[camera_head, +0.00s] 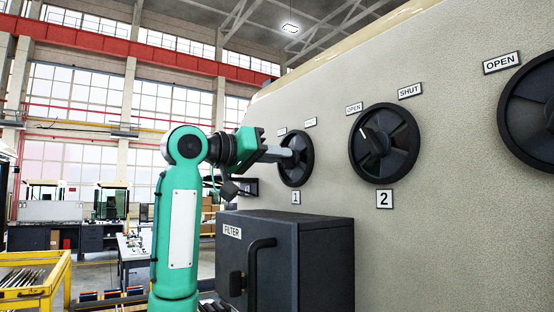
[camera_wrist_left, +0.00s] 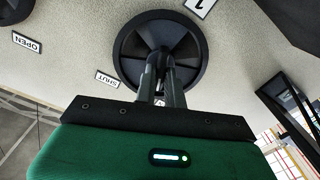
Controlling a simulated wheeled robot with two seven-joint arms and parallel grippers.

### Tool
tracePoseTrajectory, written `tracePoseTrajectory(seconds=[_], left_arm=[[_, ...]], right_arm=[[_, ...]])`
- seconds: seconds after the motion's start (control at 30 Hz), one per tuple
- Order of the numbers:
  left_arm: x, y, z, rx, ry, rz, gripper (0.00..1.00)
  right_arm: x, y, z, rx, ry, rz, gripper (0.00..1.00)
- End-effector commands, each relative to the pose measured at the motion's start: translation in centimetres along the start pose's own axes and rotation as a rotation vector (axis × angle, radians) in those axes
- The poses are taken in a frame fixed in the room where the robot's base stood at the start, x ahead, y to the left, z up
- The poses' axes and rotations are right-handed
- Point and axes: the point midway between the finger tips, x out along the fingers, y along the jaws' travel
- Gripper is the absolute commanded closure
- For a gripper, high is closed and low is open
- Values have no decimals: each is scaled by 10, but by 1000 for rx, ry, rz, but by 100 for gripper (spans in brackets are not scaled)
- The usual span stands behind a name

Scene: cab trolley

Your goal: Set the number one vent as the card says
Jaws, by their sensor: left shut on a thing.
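The number one vent (camera_head: 302,174) is a round black dial on the beige wall, with a "1" plate (camera_head: 296,197) below it and OPEN and SHUT plates above. My left gripper (camera_head: 288,157) reaches it from the left, shut on the grip at its middle. In the left wrist view the fingers (camera_wrist_left: 161,75) close on the centre of the vent (camera_wrist_left: 188,45). I cannot make out a card. My right gripper is not in view.
The number two vent (camera_head: 400,150) is to the right, its white mark towards upper left. A third vent (camera_head: 530,110) is cut by the right edge. A dark FILTER box (camera_head: 325,265) with a handle juts out below the number one vent. A yellow trolley (camera_head: 45,290) stands lower left.

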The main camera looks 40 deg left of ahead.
Motion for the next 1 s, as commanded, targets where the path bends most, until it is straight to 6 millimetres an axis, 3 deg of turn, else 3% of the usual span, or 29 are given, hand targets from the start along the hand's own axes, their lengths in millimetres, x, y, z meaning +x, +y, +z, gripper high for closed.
tracePoseTrajectory(seconds=[0.33, 0.87, 0.9, 1.0], left_arm=[[0, -1, 0, -143, 1, 0, 100], [-1, -1, 0, -170, 2, 0, 100], [-1, -1, 0, -170, 2, 0, 87], [0, -1, 0, -170, 1, 0, 67]], right_arm=[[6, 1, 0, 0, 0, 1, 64], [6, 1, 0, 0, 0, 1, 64], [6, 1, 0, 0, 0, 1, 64], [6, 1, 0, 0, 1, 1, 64]])
